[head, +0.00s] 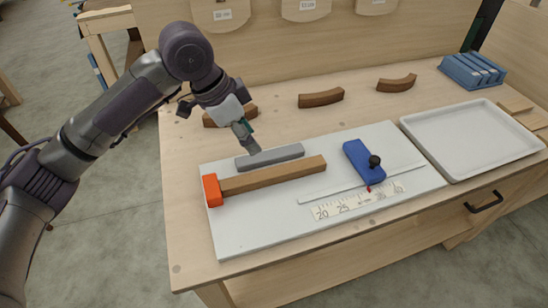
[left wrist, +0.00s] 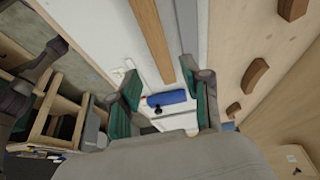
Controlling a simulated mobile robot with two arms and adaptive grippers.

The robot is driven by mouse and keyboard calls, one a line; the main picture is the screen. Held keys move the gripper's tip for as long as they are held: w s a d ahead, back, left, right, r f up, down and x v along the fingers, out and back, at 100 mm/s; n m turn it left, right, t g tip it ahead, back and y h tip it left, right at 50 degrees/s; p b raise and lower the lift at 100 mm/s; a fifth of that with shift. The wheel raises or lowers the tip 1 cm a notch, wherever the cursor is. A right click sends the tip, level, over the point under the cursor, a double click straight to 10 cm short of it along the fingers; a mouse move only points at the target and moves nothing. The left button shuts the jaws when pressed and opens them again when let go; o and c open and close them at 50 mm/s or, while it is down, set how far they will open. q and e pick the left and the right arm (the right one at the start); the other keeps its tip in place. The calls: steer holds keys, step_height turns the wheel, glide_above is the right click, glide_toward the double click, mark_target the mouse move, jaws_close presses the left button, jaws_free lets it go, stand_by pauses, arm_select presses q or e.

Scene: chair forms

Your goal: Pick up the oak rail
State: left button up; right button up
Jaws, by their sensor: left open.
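The oak rail (head: 275,176) is a long straight brown bar lying on the white board (head: 240,235). Its left end meets an orange-red stop block (head: 211,190), and a grey bar (head: 272,157) lies along its far side. The rail also shows in the left wrist view (left wrist: 152,38), running down from the top edge. My left gripper (head: 243,134) is above the far left part of the board, behind the grey bar, apart from the rail. Its green-padded fingers are spread and empty in the left wrist view (left wrist: 168,88). My right gripper is not in view.
A blue block with a black knob (head: 358,160) stands right of the rail, near a ruler strip (head: 345,202). Several curved brown pieces (head: 321,98) lie behind the board. An empty white tray (head: 465,140) is at the right, with a blue rack (head: 472,70) behind it.

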arm_select(q)
glide_above(273, 172)
steer(key=s+a, duration=0.1)
steer(key=a, duration=0.1)
step_height(273, 172, down, 6)
steer(key=shift+s+a, duration=0.1)
steer(key=shift+s, duration=0.05)
steer(key=p+x, duration=0.1)
steer(key=x, duration=0.2)
steer(key=shift+a, duration=0.1)
steer(key=x, duration=0.3)
steer(key=shift+w+f, duration=0.2)
steer(key=shift+w, duration=0.15)
steer(key=shift+f, duration=0.15)
jaws_close()
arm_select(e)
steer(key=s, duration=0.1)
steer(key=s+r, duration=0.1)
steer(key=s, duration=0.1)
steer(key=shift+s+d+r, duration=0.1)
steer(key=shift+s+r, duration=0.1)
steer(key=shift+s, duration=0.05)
